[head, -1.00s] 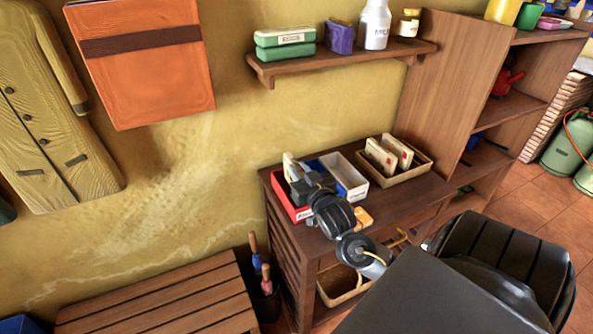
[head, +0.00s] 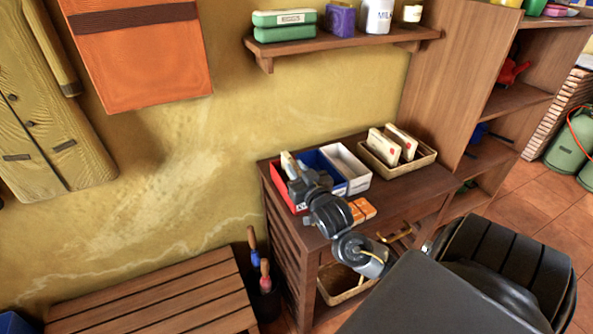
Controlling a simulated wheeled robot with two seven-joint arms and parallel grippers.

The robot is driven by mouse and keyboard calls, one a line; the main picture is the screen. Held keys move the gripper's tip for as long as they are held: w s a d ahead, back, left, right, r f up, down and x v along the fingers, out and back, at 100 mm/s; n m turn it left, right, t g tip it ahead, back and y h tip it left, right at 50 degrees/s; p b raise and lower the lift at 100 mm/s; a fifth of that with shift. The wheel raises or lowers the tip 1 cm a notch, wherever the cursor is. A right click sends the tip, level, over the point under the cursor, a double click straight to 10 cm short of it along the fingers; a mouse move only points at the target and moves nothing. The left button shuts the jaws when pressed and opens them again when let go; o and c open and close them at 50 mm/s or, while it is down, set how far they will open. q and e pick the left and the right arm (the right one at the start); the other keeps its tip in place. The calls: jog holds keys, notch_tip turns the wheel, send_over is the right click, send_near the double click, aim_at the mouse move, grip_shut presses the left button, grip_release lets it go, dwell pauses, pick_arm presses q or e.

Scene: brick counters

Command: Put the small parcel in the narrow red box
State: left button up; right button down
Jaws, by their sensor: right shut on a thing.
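The narrow red box (head: 277,188) stands at the left end of the dark wooden counter, open at the top. My right gripper (head: 291,173) is over it, shut on a small pale thing (head: 287,160) that looks like the small parcel. Only the parcel's upper part shows; the gripper hides the rest. I cannot tell whether it touches the box floor. My left gripper is not in view.
A blue box (head: 331,178) and a white box (head: 350,169) stand right of the red one. A tan tray (head: 406,168) holds upright envelopes (head: 384,146). Orange packets (head: 361,209) lie by my wrist. A wall shelf (head: 340,47) hangs above.

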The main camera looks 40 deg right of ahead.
jog(key=c, duration=1.3)
grip_release()
jog(key=shift+d+f, duration=0.1)
jog(key=shift+f, duration=0.1)
jog(key=shift+r, duration=0.1)
jog(key=v, duration=0.6)
jog(key=b+v, duration=0.1)
jog(key=v, duration=0.5)
jog(key=shift+s+d, duration=0.1)
jog(key=shift+d, duration=0.1)
